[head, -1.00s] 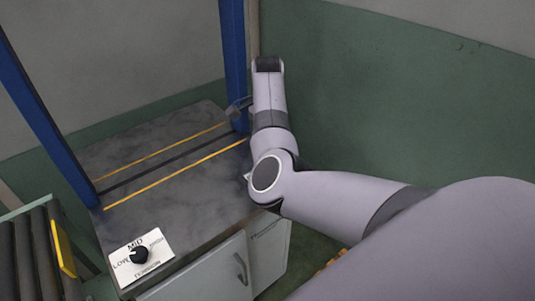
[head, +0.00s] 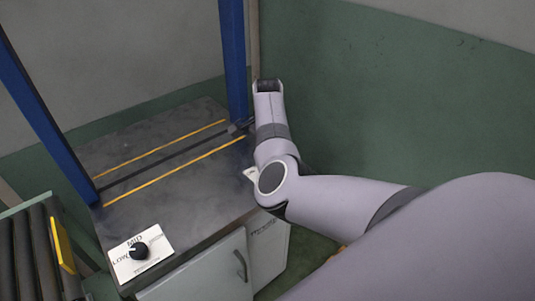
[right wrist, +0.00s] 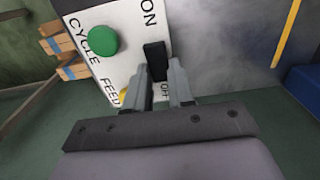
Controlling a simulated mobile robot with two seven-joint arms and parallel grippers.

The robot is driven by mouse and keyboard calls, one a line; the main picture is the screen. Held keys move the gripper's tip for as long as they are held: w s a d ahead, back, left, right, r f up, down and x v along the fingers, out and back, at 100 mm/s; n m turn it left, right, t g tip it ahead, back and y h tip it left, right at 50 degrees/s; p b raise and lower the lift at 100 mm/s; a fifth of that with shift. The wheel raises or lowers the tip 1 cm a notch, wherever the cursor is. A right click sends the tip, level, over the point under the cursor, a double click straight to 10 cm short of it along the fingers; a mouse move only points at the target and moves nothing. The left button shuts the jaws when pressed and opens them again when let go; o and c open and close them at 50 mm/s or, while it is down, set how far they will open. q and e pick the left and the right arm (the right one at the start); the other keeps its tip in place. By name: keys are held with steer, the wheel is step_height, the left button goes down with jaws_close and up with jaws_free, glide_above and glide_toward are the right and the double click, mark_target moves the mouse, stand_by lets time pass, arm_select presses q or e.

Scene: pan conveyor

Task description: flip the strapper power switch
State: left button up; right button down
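The strapper power switch is a black rocker (right wrist: 155,58) on a white panel (right wrist: 112,30), between the words ON and OFF in the right wrist view. My right gripper (right wrist: 163,72) is at the switch, with its two fingers a small gap apart. The switch's lower end shows between the fingertips; I cannot tell whether they touch it. In the head view a corner of the white panel (head: 249,174) shows beside my right arm, which hides the switch and the gripper. My left gripper is not in view.
A green button (right wrist: 103,40) labelled CYCLE FEED is beside the switch. The strapper table (head: 190,195) has blue posts (head: 234,60) and a black dial (head: 139,251) at its near corner. A roller conveyor (head: 35,250) stands at left.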

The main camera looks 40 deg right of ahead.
steer(key=shift+r+p, duration=0.2)
steer(key=shift+p, duration=0.35)
steer(key=shift+s+a+r+h+p, duration=0.1)
steer(key=shift+a+h+p, duration=0.1)
steer(key=shift+h+p, duration=0.8)
steer(key=shift+a+h, duration=0.15)
steer(key=shift+h, duration=0.65)
steer(key=shift+a+f+h, duration=0.15)
steer(key=shift+f+h, duration=0.05)
steer(key=shift+h, duration=0.5)
steer(key=c, duration=1)
jaws_free()
steer(key=shift+o, duration=0.2)
